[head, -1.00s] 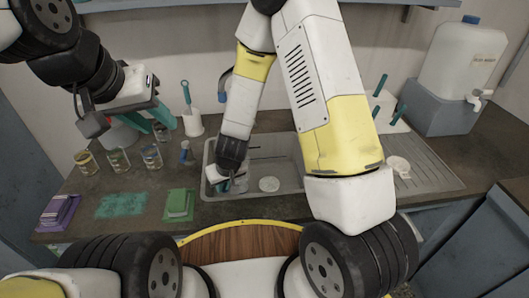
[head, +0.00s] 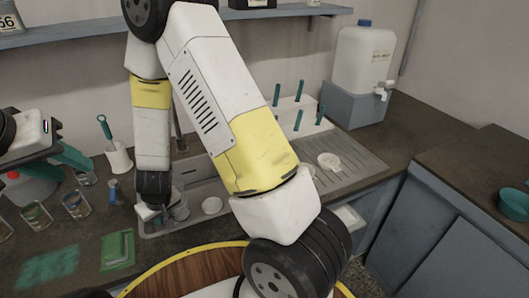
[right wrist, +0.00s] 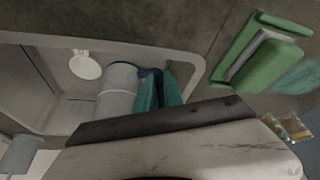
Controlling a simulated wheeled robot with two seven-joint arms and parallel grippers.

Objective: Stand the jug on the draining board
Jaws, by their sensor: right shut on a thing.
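The jug (right wrist: 116,92), a grey, cloudy cylinder, is in the sink (head: 150,231) area at the left end of the basin; in the head view it shows as a small grey shape (head: 180,210). My right gripper (head: 158,213) reaches down there. In the right wrist view its teal fingers (right wrist: 158,92) are shut at the jug's blue handle part (right wrist: 150,73). The jug's base is hidden, so I cannot tell whether it touches the basin floor. The ribbed draining board (head: 352,172) is right of the basin. My left gripper (head: 70,160) is empty, its teal fingers apart, at the left.
A white dish (head: 328,161) lies on the draining board. A white rack with teal-handled tools (head: 298,118) stands behind it, near a water canister (head: 362,60). A white round piece (head: 212,205) is in the basin. Glass beakers (head: 76,205) and a green sponge tray (head: 117,250) stand left.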

